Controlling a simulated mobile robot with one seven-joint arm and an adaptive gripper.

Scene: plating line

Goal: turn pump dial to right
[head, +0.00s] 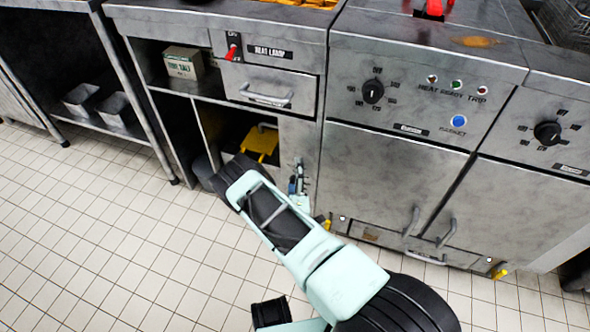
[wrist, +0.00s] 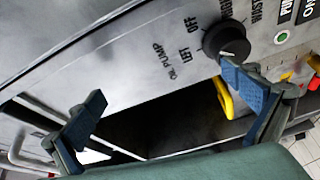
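The pump dial (wrist: 227,40) is a round black knob with a pale mark, in the upper right of the wrist view. It sits on a grey metal panel beside the lettering "OIL PUMP", with position labels including "OFF" around it. I cannot tell exactly which label its mark points to. My gripper (wrist: 165,90) is open and empty, with its blue finger pads wide apart. The right finger's tip is just below the dial and overlaps its lower edge in the picture; contact cannot be told. In the head view, the pump dial cannot be made out near my arm.
A yellow handle (wrist: 223,100) is by the right finger. A green button (wrist: 282,38) lies right of the dial. In the head view, other black dials (head: 373,91) and a heat lamp switch (head: 232,52) are on the counter fronts. Tiled floor (head: 90,230) is clear at left.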

